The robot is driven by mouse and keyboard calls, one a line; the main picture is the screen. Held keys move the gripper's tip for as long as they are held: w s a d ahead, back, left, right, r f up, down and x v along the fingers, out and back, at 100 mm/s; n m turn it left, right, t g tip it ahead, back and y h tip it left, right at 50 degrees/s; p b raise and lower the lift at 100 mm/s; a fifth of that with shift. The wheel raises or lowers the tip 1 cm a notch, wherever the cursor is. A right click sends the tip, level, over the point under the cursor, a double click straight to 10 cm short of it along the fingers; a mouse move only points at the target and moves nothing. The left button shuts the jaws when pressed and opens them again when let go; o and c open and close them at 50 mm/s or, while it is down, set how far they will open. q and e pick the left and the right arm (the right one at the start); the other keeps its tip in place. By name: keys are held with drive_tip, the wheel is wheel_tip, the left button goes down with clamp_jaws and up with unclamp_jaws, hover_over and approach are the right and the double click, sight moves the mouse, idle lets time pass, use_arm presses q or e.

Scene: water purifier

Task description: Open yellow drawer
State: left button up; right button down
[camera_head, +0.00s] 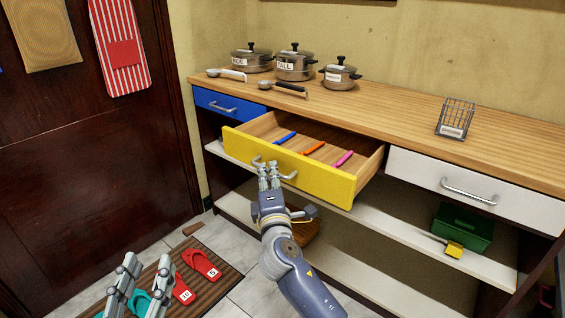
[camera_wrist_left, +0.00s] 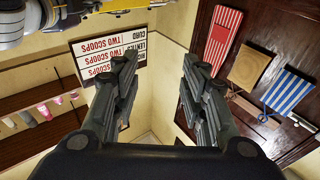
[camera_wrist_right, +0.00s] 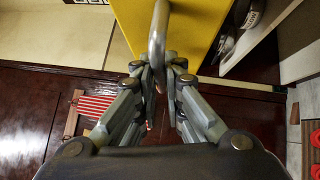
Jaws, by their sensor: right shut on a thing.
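The yellow drawer (camera_head: 311,181) is pulled well out from the wooden counter in the head view. Inside it lie a blue, an orange and a pink item. My right gripper (camera_head: 268,170) is at the drawer's front, shut on the metal handle (camera_wrist_right: 158,40). The right wrist view shows the handle between the fingers, with the yellow drawer front (camera_wrist_right: 190,25) behind it. My left gripper (camera_head: 143,280) is low at the left of the head view, its fingers apart and empty, away from the drawer. The left wrist view shows open space between its fingers.
A closed blue drawer (camera_head: 229,107) is to the left and a closed white drawer (camera_head: 475,190) to the right. Pots (camera_head: 295,65) and scoops stand on the counter. A green box (camera_head: 462,228) sits on the shelf below. Slippers (camera_head: 201,264) lie on a floor mat.

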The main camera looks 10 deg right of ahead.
use_arm(q)
drive_tip(key=shift+w+f+g, duration=0.1)
drive_tip(key=shift+f+g, duration=0.2)
drive_tip(key=shift+f, duration=0.2)
use_arm(e)
drive_tip(key=shift+s+a+f, duration=0.1)
drive_tip(key=shift+s+a, duration=1.1)
drive_tip(key=shift+a, duration=0.3)
drive_tip(key=c, duration=1.7)
unclamp_jaws()
drive_tip(key=s, duration=0.4)
drive_tip(key=s+a+f, duration=0.1)
drive_tip(key=s, duration=0.6)
drive_tip(key=shift+s+a+f, duration=0.15)
drive_tip(key=shift+s+f, duration=0.1)
drive_tip(key=shift+s, duration=0.15)
